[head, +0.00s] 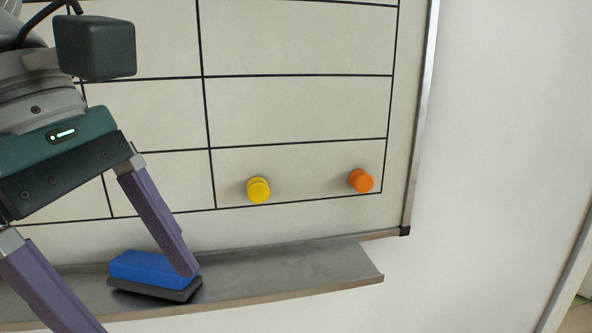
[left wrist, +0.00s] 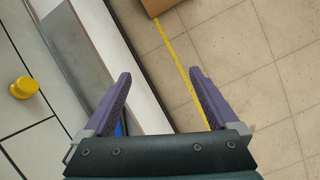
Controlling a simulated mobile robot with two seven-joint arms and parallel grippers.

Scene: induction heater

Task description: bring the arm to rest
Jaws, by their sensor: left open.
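My left gripper (head: 145,300) comes in from the left in the head view, in front of the whiteboard and its ledge. Its two purple fingers are spread apart with nothing seen between them. In the left wrist view the open fingers (left wrist: 160,73) point out over the ledge edge and the floor. One finger overlaps the blue eraser (head: 150,268) in the head view; I cannot tell whether they touch. My right gripper is not in view.
The whiteboard (head: 300,105) has a black grid, with a yellow magnet (head: 258,190) and an orange magnet (head: 361,181) in its lower row. The grey ledge (head: 300,272) runs below it. A cardboard box (left wrist: 160,5) stands on the tiled floor, near a yellow line (left wrist: 178,62).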

